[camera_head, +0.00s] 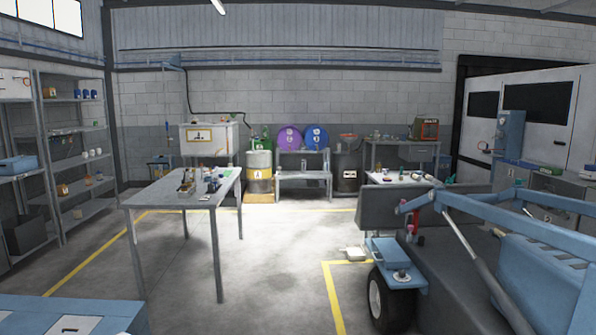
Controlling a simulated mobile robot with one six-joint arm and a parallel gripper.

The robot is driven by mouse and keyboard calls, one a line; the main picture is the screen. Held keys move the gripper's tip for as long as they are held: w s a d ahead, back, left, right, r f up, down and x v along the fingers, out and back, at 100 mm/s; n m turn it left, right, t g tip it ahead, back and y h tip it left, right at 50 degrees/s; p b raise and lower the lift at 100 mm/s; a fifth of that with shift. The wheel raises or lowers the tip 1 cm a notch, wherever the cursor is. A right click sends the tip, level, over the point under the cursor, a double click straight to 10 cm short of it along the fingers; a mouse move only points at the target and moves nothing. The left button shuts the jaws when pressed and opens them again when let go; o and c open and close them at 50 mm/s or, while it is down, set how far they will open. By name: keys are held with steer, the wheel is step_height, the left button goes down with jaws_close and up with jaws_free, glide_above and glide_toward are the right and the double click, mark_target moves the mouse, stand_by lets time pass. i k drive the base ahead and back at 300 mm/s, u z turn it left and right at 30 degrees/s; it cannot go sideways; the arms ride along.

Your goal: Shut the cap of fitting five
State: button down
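I cannot make out fitting five or its cap; small parts are too far off to tell apart. A blue and grey wheeled machine (410,262) stands at the right, with blue beams on top and a small blue box (395,273) with a round knob at its near corner. A small red part (415,220) shows beside it. Two reels, one purple (288,138) and one blue (316,137), are at the back wall. My gripper is not in view.
A grey table (160,194) with bottles and small items stands left of centre. Shelves (75,130) line the left wall. Yellow lines (332,290) mark the floor. The middle floor is clear.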

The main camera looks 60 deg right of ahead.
mark_target(449, 181)
steer(key=z, duration=1.75)
steer(key=i, duration=2.7)
steer(key=z, duration=1.9)
steer(key=i, duration=1.05)
